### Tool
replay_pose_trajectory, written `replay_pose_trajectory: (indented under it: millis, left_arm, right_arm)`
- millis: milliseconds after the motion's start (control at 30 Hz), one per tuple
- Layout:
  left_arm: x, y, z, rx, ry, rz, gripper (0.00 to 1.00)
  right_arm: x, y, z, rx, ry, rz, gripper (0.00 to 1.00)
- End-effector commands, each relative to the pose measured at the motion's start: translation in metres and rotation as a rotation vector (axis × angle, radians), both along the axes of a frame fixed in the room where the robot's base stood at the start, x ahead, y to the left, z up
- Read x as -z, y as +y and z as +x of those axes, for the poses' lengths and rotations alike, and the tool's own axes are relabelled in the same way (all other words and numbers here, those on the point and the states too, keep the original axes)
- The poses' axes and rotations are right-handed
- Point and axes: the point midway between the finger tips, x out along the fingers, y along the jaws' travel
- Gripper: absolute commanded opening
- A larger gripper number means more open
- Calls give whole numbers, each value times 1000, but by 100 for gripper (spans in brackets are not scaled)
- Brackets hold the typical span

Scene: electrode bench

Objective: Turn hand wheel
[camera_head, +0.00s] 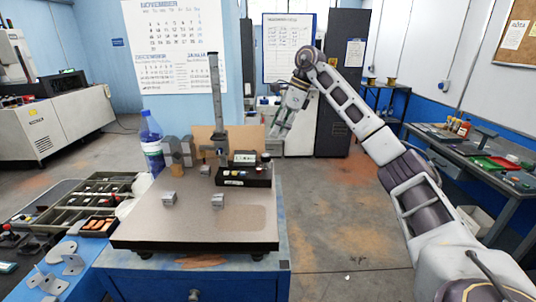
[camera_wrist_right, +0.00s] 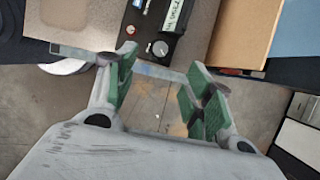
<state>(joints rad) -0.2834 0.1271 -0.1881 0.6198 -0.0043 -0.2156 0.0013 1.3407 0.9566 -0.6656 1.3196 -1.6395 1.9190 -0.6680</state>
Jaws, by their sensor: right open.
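No hand wheel shows clearly in either view. In the right wrist view a pale curved rim (camera_wrist_right: 66,66) shows beside the plate's edge; I cannot tell whether it belongs to a wheel. A black control box (camera_head: 244,176) with a small display and knobs stands on the bench plate (camera_head: 190,230); its round grey knob (camera_wrist_right: 160,48) shows in the right wrist view. My right gripper (camera_head: 277,132) is raised beyond the plate's right back corner, apart from the box. In the wrist view its green-padded fingers (camera_wrist_right: 160,68) are spread and empty, with floor between them. My left gripper is not in view.
A tall column (camera_head: 216,100) stands at the plate's back, with small metal blocks (camera_head: 217,200) on the plate. A blue bottle (camera_head: 152,140) and a parts tray (camera_head: 95,195) are to the left. Open floor (camera_head: 340,200) lies to the right, before a side workbench (camera_head: 475,165).

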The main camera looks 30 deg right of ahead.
Motion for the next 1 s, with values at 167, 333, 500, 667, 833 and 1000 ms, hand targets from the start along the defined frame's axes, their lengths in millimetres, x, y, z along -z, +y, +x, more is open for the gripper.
replay_pose_trajectory:
  millis: [167, 333, 500, 667, 833, 1000]
  left_arm:
    - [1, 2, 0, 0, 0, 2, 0]
    - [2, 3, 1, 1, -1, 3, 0]
    - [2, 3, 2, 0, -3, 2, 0]
    - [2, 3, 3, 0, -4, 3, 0]
    - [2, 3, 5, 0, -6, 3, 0]
    - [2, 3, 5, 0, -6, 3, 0]
  right_arm:
    - [21, 7, 4, -1, 3, -1, 52]
    - [39, 13, 8, 0, 2, 0, 52]
    - [58, 20, 13, 0, 1, 0, 52]
    - [75, 26, 17, 1, 2, 0, 52]
    - [88, 30, 20, 0, 1, 0, 52]
    - [93, 32, 21, 0, 0, 0, 52]
